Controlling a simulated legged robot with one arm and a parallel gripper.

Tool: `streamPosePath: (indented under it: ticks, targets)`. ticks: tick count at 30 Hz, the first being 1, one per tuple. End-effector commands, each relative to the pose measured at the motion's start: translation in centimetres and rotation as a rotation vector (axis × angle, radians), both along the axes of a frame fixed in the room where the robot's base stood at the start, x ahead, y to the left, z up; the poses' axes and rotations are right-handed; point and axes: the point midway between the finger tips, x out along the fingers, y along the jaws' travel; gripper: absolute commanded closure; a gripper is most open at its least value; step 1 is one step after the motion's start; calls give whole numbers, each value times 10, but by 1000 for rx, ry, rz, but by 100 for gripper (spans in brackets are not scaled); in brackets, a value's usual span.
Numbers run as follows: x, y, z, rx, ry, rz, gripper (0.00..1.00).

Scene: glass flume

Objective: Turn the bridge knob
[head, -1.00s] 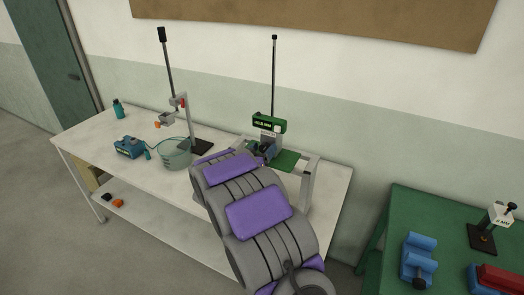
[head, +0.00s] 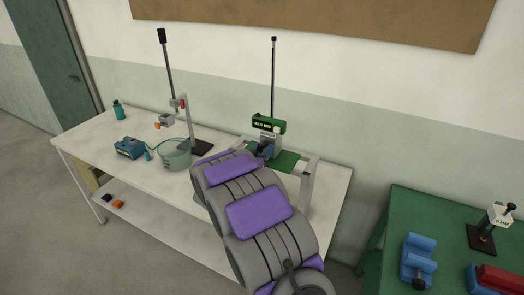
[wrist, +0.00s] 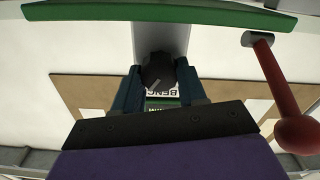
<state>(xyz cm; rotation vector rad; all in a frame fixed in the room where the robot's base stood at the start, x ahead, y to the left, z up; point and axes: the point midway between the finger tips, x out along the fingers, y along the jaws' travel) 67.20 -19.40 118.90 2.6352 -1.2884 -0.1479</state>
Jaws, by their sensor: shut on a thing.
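The bridge knob (wrist: 157,72) is a dark round knob with a pale pointer line, in the middle of the wrist view. My gripper (wrist: 160,80) has its two teal fingers on either side of it, shut on it. A white label with partly covered black lettering (wrist: 163,92) shows behind the knob. In the head view the instrument carries a green display (head: 268,124) with small lit characters, on a grey post. My arm hides the knob and most of my gripper in that view.
A red-knobbed lever (wrist: 295,130) is close at the right of the wrist view, and a green bar (wrist: 160,12) crosses its top. The white bench (head: 90,140) also bears a blue box (head: 130,148), a greenish bucket (head: 176,160) and a tall stand (head: 190,120). A green table (head: 385,225) stands at right.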

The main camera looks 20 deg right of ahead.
Motion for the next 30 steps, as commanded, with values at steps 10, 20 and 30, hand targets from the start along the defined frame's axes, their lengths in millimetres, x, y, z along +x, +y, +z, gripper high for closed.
streamPosePath:
  ticks: [10,20,30]
  targets:
    - [1,1,0,16,-21,3,89]
    - [0,1,1,16,-21,2,36]
    - [-2,3,1,16,-21,2,33]
